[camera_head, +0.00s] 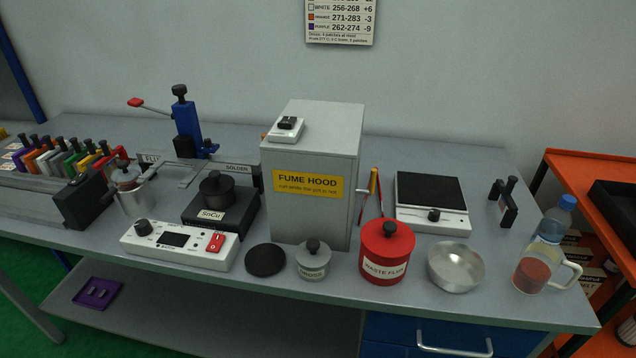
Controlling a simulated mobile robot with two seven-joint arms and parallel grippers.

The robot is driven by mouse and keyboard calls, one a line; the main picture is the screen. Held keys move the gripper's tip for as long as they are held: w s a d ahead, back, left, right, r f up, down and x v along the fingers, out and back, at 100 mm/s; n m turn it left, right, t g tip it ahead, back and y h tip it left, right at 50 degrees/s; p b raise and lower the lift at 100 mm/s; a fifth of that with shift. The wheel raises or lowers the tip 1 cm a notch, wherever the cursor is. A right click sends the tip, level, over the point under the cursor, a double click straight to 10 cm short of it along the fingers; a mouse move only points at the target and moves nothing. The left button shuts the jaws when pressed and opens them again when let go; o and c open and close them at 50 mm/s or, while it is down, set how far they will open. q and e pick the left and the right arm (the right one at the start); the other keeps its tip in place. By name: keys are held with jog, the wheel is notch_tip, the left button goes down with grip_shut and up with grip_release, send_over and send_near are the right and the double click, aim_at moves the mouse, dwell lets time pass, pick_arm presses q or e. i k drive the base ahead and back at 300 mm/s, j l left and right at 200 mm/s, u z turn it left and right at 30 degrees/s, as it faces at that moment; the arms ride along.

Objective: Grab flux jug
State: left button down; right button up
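A clear jug (530,276) with a pale loop handle on its right side stands upright near the right front corner of the grey bench. It holds reddish-orange contents, and I read no label on it. I take it for the flux jug. A blue-capped clear bottle (551,224) stands just behind it and overlaps it in view. A metal pot (137,200) with a reddish top stands at the left, near a partly hidden sign starting "FLU". Neither of my grippers is in view.
A metal bowl (455,268) stands left of the jug, then a red "WASTE FLUX" canister (386,262). A white scale (432,208) and a dark upright stand (503,203) are behind. The fume hood (312,180) stands mid-bench. An orange shelf unit (585,180) borders the right end.

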aim_at(530, 276)
jog(key=l+z, duration=0.1)
jog(key=z, duration=1.35)
